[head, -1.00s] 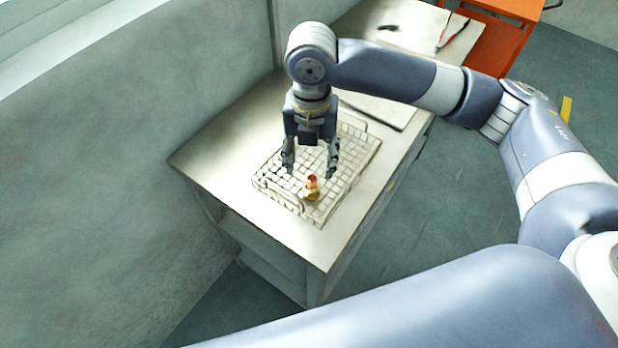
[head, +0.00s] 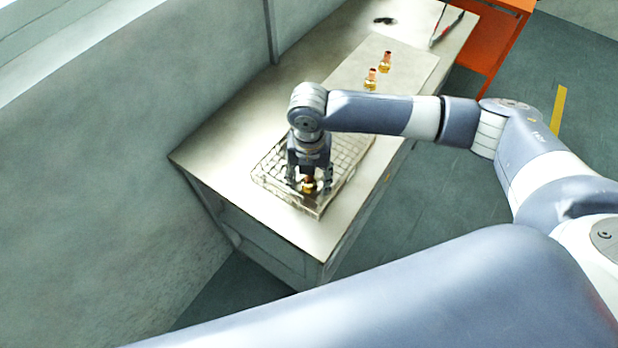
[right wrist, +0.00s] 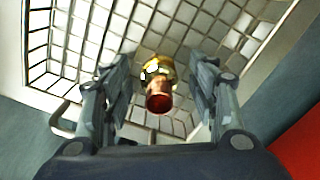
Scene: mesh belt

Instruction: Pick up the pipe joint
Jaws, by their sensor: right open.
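A brass and copper pipe joint (head: 309,186) stands in the wire mesh basket (head: 268,176) on the table. My right gripper (head: 309,187) is over the basket with its fingers down around the joint. In the right wrist view the joint (right wrist: 159,84) lies between the two open fingers (right wrist: 160,95), with a gap on each side. Its copper end faces the camera. Two more pipe joints, one nearer (head: 371,79) and one farther (head: 385,62), stand on a pale board at the back. My left gripper is not in view.
The pale board (head: 340,75) lies on the table (head: 215,140) behind the basket. Red-handled pliers (head: 447,28) and a small dark item (head: 384,20) lie at the far end. A wall runs along the left. An orange cart (head: 490,45) stands beyond.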

